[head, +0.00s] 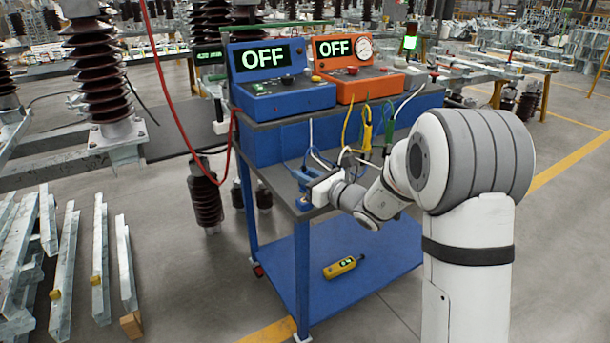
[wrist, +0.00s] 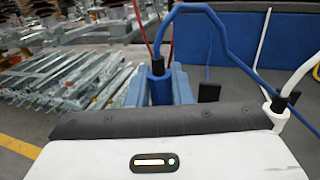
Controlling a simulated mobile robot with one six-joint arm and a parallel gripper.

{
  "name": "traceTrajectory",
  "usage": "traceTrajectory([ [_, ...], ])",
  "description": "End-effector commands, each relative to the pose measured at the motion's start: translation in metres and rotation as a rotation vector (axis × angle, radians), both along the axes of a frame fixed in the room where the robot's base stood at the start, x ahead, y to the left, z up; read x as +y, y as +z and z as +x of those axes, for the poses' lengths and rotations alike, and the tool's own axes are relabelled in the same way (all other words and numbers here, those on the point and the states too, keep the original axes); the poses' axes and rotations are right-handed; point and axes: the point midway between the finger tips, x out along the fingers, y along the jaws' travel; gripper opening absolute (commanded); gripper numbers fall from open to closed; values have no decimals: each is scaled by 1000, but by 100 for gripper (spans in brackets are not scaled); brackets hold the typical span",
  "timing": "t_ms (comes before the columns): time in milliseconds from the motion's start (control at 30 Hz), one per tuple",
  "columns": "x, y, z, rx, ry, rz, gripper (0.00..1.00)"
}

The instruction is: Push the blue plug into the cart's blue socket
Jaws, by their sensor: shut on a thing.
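My gripper (head: 304,186) is at the front left corner of the cart's top (head: 262,126). In the wrist view its blue jaws (wrist: 180,88) are shut on the blue plug (wrist: 158,86). A blue cable (wrist: 204,10) rises from the plug's black collar and arches to the right. In the head view a small blue piece (head: 303,204) shows just below the jaws; I cannot tell whether it is the plug or the blue socket. The plug's lower end is hidden, and I cannot make out the socket or any contact with it.
A blue box (head: 285,98) and an orange box (head: 360,88), both showing OFF, stand on the cart. Yellow and green leads (head: 366,130) hang at its front. A yellow device (head: 342,267) lies on the lower shelf. Metal bars (head: 100,255) lie on the floor at left.

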Motion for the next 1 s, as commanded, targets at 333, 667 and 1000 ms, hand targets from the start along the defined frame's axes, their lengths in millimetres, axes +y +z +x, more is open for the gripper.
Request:
traceTrajectory([
  [333, 0, 0, 0, -1, 5, 1, 0],
  [667, 0, -3, 0, -1, 5, 1, 0],
  [1000, 0, -12, 0, -1, 5, 0, 0],
])
